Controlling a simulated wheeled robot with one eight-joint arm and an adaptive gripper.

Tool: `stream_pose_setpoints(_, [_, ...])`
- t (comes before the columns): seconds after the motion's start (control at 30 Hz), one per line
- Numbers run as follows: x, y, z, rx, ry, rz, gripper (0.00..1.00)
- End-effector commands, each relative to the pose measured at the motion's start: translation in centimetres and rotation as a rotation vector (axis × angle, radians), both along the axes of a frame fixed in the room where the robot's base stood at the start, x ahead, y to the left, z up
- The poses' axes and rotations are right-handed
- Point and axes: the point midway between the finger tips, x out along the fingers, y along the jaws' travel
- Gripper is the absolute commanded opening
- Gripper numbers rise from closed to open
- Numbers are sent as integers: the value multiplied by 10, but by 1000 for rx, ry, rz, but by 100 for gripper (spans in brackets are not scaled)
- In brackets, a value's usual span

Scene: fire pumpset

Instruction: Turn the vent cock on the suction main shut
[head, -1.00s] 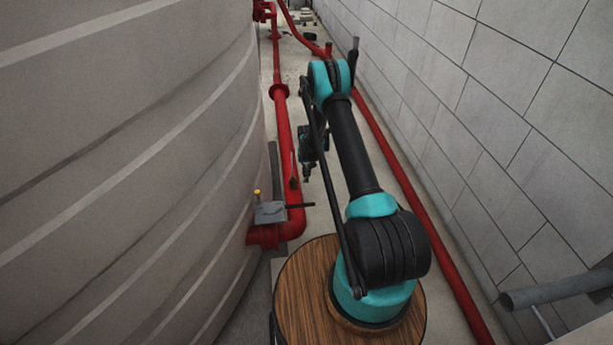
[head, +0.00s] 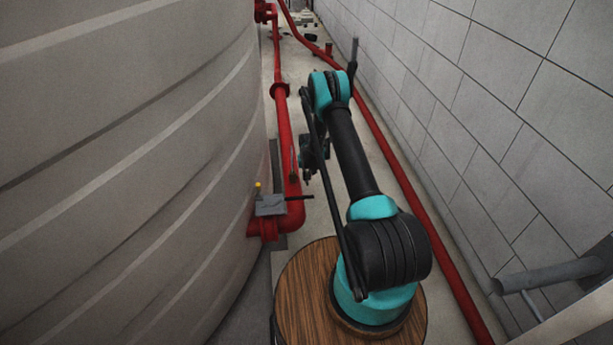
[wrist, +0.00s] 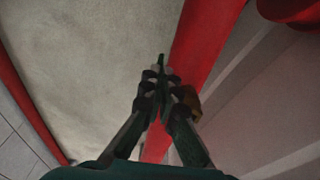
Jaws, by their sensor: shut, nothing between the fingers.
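The suction main is the red pipe (head: 285,130) running along the foot of the tank, with an elbow at its near end. In the wrist view a small brass-coloured body (wrist: 191,98), likely the cock, shows against the red pipe (wrist: 205,45), partly hidden by my right finger. My gripper (wrist: 161,70) is shut and empty, its fingertips beside the pipe's edge. In the head view my gripper (head: 307,178) hangs just right of the main; contact with the cock cannot be told.
A grey box (head: 270,205) with a yellow knob and black handle sits at the elbow. The big ribbed tank (head: 130,150) is close on the left, the block wall (head: 510,110) on the right. Another red pipe (head: 420,205) runs along the wall. A grey pipe (head: 548,275) juts out.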

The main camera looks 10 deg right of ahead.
Motion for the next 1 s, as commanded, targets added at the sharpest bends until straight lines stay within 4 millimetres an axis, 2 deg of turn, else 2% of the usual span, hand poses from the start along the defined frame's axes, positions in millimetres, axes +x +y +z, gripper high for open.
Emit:
stream_pose_setpoints(0.4, [-6, 0, -17, 0, 1, 0, 0])
stream_pose_setpoints(1.0, [-8, 0, -20, 0, 1, 0, 0])
